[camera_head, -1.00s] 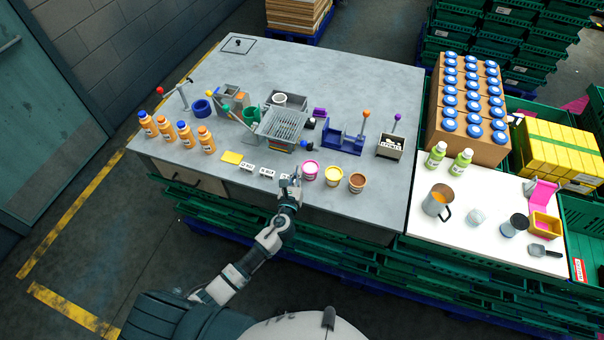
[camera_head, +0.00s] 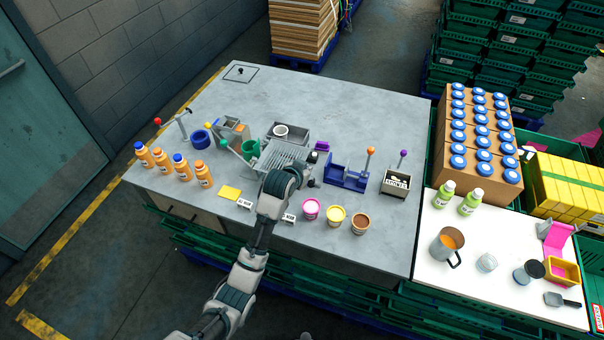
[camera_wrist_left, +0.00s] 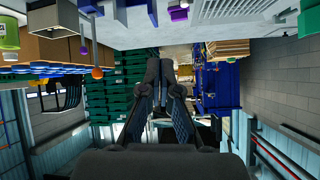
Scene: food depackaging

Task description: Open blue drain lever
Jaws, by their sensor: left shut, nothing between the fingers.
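The grey drain tray with its slatted grate (camera_head: 285,153) stands mid-table. The blue drain lever at its front right cannot be made out clearly now; my left arm covers much of that area. My left gripper (camera_head: 305,173) is at the tray's front right corner, largely hidden behind my bent wrist in the head view. In the left wrist view, which is upside down, its two dark fingers (camera_wrist_left: 160,78) are together with nothing between them. I cannot tell whether it touches the lever. My right gripper is not in view.
A blue stand (camera_head: 347,180) with an orange-knobbed lever (camera_head: 370,152) is right of the gripper. Pink (camera_head: 311,210), yellow (camera_head: 335,216) and brown (camera_head: 359,223) cups line the front. Orange bottles (camera_head: 183,167) stand left.

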